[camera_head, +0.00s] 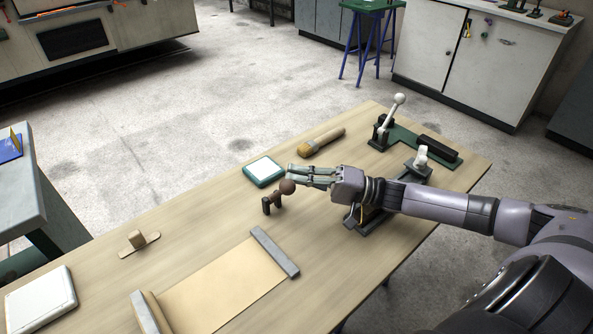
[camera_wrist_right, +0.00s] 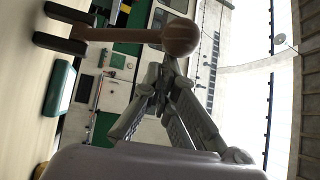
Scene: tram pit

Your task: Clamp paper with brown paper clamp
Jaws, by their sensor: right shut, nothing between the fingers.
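The brown paper clamp has a brown ball knob (camera_head: 287,186) on a brown stem with black forked feet (camera_head: 271,203). It stands on the table beyond the paper; the knob is large in the right wrist view (camera_wrist_right: 180,37). The tan paper (camera_head: 222,290) lies flat near the front, with a grey bar (camera_head: 274,252) across its right end and another (camera_head: 146,312) at its left. My right gripper (camera_head: 291,175) is shut and empty, with fingertips right beside the knob; I cannot tell whether they touch it. In the wrist view its fingers (camera_wrist_right: 158,76) converge below the knob. My left gripper is out of view.
A green-rimmed white pad (camera_head: 264,171) and a brush (camera_head: 322,141) lie beyond my gripper. A green-based device with a white-knobbed lever (camera_head: 398,99) stands back right. A small wooden-handled tool (camera_head: 138,241) and a white panel (camera_head: 40,300) lie left. The table's middle-left is clear.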

